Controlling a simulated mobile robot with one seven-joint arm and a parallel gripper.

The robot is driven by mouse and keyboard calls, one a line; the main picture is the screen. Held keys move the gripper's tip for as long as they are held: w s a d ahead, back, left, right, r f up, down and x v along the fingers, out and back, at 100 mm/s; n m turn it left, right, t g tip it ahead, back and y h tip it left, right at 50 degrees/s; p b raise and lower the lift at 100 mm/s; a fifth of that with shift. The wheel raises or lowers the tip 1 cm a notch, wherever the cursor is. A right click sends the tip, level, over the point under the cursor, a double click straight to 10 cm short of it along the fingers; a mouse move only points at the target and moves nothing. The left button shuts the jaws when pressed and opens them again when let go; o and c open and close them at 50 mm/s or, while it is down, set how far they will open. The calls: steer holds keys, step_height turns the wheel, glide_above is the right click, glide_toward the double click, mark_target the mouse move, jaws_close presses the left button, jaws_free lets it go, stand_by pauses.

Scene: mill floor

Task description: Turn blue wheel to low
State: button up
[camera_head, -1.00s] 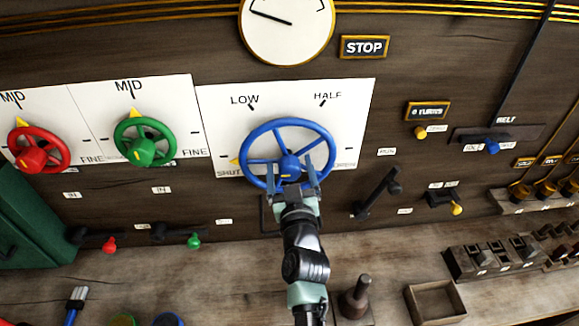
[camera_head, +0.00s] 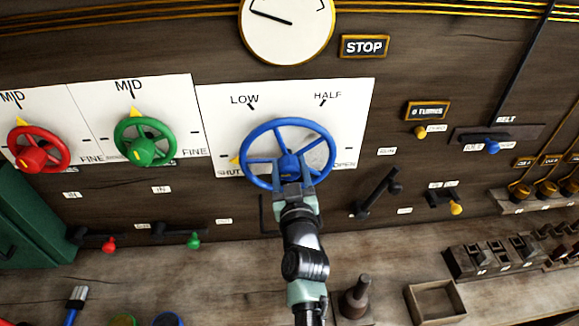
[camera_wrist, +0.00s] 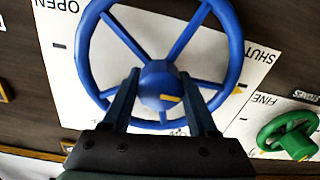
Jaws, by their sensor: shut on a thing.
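The blue wheel (camera_head: 322,140) is mounted on a white panel (camera_head: 214,108) marked SHUT, LOW, HALF and OPEN. A yellow pointer (camera_head: 234,160) shows at the wheel's left, beside the SHUT mark. The LOW mark (camera_head: 244,99) is at the panel's upper left. My gripper (camera_head: 291,172) is at the wheel's lower middle, shut on the blue wheel near its hub. In the wrist view my gripper's two fingers (camera_wrist: 158,92) lie on either side of the blue hub (camera_wrist: 158,85), and the wheel (camera_wrist: 238,50) shows upside down. The exact contact points are partly hidden.
A green wheel (camera_head: 164,135) and a red wheel (camera_head: 62,145) are on panels to the left, both with pointers near MID. A black lever (camera_head: 377,192) is just right of my gripper. A wooden bench with a tray (camera_head: 462,302) lies below.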

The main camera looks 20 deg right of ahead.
steer(key=shift+m, duration=0.3)
steer(key=m, duration=0.5)
steer(key=shift+m+b, duration=0.4)
steer(key=m, duration=0.5)
steer(key=shift+m, duration=0.3)
steer(key=o, duration=1.4)
steer(key=shift+c, duration=0.2)
steer(key=shift+s, duration=0.15)
steer(key=p+v, duration=0.2)
steer(key=v, duration=1)
steer(key=shift+s+a+p, duration=0.2)
steer(key=shift+s+p, duration=0.1)
steer(key=shift+s, duration=0.05)
steer(key=shift+f, duration=0.1)
